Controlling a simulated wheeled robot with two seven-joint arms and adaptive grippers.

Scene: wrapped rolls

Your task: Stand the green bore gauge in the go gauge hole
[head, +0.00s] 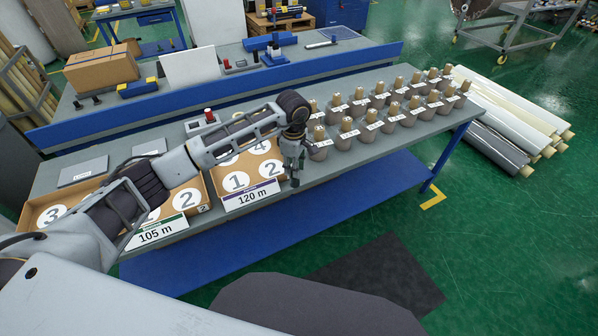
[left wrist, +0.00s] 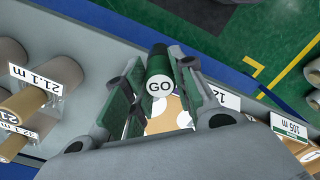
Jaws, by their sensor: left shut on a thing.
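The green bore gauge (left wrist: 159,78) shows in the left wrist view as a dark green cylinder with a white round end marked GO. My left gripper (left wrist: 160,100) is shut on it, one finger on each side. In the head view my left gripper (head: 294,178) points down over the table's front part, just right of the 120 m tray; the gauge is hard to make out there. I cannot pick out the go gauge hole in either view. My right gripper is in neither view.
The 105 m tray (head: 195,199) and the 120 m tray (head: 212,185) hold numbered white discs. Several labelled wrapped rolls (head: 346,125) stand right of my gripper on the grey table.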

